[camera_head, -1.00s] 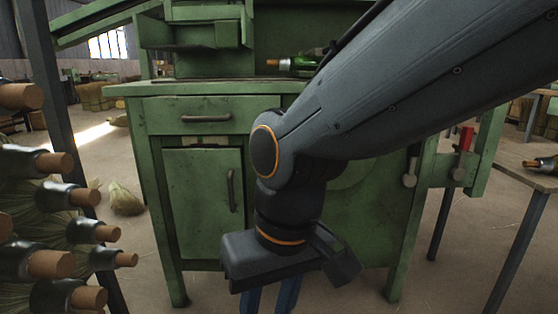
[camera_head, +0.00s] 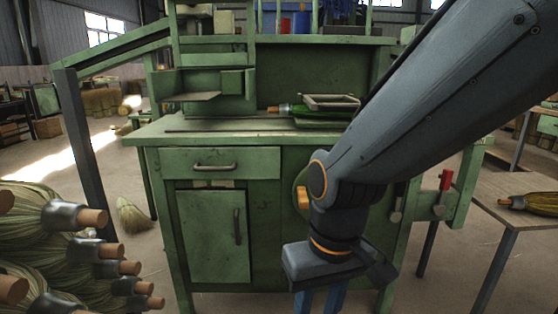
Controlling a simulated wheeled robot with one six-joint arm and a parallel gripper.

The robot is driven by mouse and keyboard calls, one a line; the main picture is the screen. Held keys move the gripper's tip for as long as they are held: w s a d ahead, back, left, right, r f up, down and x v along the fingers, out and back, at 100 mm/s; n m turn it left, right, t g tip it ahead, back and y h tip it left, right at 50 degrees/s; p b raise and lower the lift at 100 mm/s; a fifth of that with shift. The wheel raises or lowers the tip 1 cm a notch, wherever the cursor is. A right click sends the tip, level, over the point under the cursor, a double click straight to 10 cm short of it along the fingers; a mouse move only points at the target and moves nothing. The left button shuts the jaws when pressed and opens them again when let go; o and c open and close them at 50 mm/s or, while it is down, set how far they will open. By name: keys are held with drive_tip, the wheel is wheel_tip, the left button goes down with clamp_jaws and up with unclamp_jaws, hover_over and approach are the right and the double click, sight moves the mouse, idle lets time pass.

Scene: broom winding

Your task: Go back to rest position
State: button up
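My gripper (camera_head: 321,300) hangs below my dark grey arm in front of the green workbench (camera_head: 262,165), pointing down. Two blue fingers show at the bottom edge, with a gap between them, but their tips are cut off. I cannot see anything held between them. A green broom (camera_head: 318,113) lies on the bench top with its wooden handle end to the left, under or behind a metal frame (camera_head: 332,102).
A stack of brooms with wooden handles (camera_head: 95,217) is close on the left. A side table (camera_head: 510,205) on the right bears another broom (camera_head: 530,203). A loose broom (camera_head: 131,214) is on the floor. A dark post (camera_head: 85,150) stands left of the bench.

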drive_tip(key=s+d+r+m+h+p, duration=0.1)
drive_tip(key=s+d+r+m+p, duration=0.1)
drive_tip(key=d+r+p, duration=1.1)
wheel_tip(320, 180, up, 4)
drive_tip(key=m+p, duration=0.1)
drive_tip(key=p, duration=0.6)
drive_tip(key=shift+s+f+m+p, duration=0.2)
drive_tip(key=shift+m+p, duration=0.1)
drive_tip(key=shift+m, duration=0.1)
